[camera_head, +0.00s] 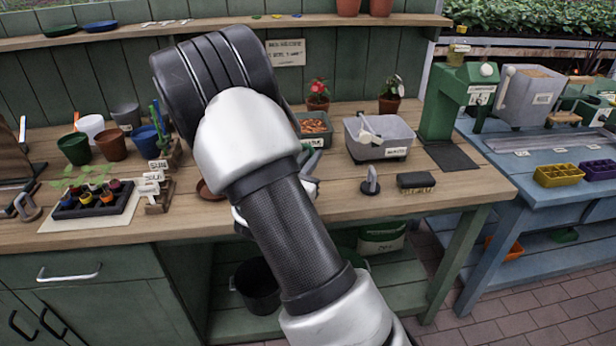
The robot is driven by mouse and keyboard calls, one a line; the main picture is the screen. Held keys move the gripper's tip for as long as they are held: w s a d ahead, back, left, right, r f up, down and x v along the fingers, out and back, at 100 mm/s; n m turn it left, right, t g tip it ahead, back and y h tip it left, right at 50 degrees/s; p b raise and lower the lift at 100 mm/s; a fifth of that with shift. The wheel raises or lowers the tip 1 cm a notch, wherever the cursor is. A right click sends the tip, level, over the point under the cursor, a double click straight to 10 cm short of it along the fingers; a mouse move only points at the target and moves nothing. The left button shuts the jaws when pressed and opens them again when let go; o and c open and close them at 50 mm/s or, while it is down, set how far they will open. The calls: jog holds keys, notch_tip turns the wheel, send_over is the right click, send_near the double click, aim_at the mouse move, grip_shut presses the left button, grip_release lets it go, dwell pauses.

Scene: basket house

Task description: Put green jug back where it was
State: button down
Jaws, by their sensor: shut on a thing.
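My arm rises through the middle of the picture and hides part of the workbench (440,195). My gripper's fingers are hidden behind it; only pale wrist parts show at its sides. I cannot make out a green jug for certain. A small dark grey-green shape (312,160) shows just right of the arm, above the bench, but I cannot tell what it is. A dark green pot (75,149) stands at the left, among other pots.
A grey tub (381,137) with a white scoop stands right of the arm, near a dark brush (416,182). A green dispenser (448,104) is further right. A seedling tray (95,200) lies at left. The bench's front right is mostly clear.

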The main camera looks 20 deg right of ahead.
jog(key=shift+f+b, duration=0.45)
jog(key=shift+f, duration=1.65)
jog(key=shift+f, duration=0.2)
jog(key=c, duration=1.8)
grip_release()
jog(key=shift+c, duration=0.2)
